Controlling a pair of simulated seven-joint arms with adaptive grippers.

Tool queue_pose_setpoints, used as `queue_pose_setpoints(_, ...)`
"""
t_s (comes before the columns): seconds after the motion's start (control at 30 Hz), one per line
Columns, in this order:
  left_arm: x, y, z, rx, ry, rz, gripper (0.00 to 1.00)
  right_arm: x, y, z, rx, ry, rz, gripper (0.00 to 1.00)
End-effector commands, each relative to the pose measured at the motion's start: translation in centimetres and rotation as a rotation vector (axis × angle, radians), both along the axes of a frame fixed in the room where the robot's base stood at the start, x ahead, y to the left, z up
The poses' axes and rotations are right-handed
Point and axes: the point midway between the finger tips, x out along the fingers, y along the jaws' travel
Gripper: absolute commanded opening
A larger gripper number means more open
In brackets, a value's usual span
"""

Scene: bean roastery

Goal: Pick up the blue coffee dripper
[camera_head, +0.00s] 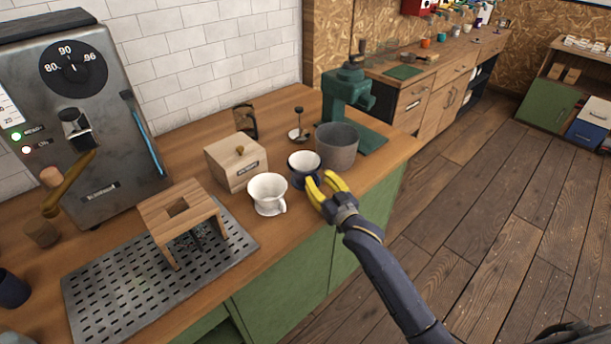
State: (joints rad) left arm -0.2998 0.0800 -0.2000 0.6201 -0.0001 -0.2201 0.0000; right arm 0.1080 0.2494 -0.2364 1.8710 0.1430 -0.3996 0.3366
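The blue coffee dripper (303,169), dark blue outside with a pale inside, stands upright on the wooden counter between a white dripper and a grey pot. My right gripper (319,178) has yellow fingers spread apart, just at the dripper's front right side. The near finger overlaps the dripper's lower right edge in the picture; I cannot tell whether it touches. Nothing shows held between the fingers. My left gripper is out of view.
The white dripper (268,194) stands close on the left, the grey pot (337,150) close behind right. A wooden box (236,163) is behind left. A wooden stand (181,212) sits on a perforated metal tray (120,300). The counter's front edge is near.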

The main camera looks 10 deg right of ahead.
Motion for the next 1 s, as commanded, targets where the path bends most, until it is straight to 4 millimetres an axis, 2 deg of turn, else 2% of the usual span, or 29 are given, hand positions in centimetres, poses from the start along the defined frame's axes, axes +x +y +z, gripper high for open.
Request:
queue_pose_setpoints(0.2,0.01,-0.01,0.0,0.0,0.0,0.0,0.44,0.0,0.0,-0.01,0.0,0.0,0.0,0.37)
queue_pose_setpoints(0.53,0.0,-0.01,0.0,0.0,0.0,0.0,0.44,-0.01,-0.01,-0.01,0.0,0.0,0.0,0.0)
queue_pose_setpoints(1.0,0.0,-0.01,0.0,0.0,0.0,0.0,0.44,-0.01,0.0,0.0,0.0,0.0,0.0,0.0)
